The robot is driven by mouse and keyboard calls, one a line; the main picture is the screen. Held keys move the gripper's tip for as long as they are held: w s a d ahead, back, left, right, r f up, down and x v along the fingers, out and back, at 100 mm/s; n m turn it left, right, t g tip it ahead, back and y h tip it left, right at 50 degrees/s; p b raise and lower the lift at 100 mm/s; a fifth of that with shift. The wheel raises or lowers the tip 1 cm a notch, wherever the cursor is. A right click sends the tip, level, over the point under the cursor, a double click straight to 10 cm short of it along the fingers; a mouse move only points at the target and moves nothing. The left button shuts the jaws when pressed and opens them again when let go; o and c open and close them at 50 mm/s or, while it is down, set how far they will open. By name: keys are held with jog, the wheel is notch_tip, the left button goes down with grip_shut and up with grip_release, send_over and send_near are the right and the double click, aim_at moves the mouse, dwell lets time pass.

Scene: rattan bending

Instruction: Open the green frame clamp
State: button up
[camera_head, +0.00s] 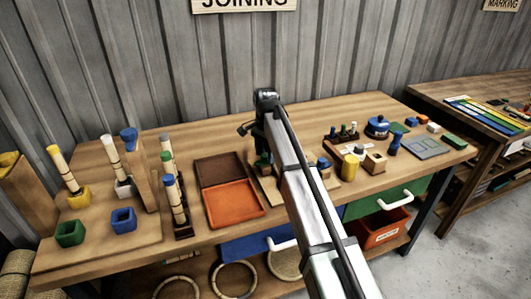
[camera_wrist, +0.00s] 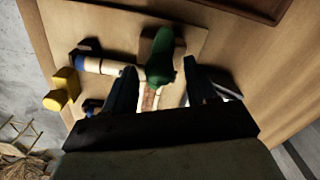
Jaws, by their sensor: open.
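The green frame clamp (camera_wrist: 166,56) shows in the wrist view as a dark green, rounded handle on a brown block, at the top of a wooden board (camera_wrist: 95,22). My gripper (camera_wrist: 159,70) is open, with one dark finger to the left and one to the right of the green handle. I cannot tell whether either finger touches it. A pale rod (camera_wrist: 104,66) with a blue end lies just left of the handle. In the head view my gripper (camera_head: 263,163) is low over the board, and my arm hides most of the clamp area.
A yellow piece (camera_wrist: 62,90) sits at the board's left edge in the wrist view. In the head view, an orange tray (camera_head: 233,204) lies left of the board. A yellow cylinder (camera_head: 350,167) and small blocks stand right of my arm. Upright rods stand at the far left.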

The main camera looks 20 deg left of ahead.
jog(key=c, duration=1.1)
jog(key=shift+o, duration=0.2)
jog(key=shift+n, duration=0.3)
jog(key=n, duration=1.3)
jog(key=shift+n, duration=2.2)
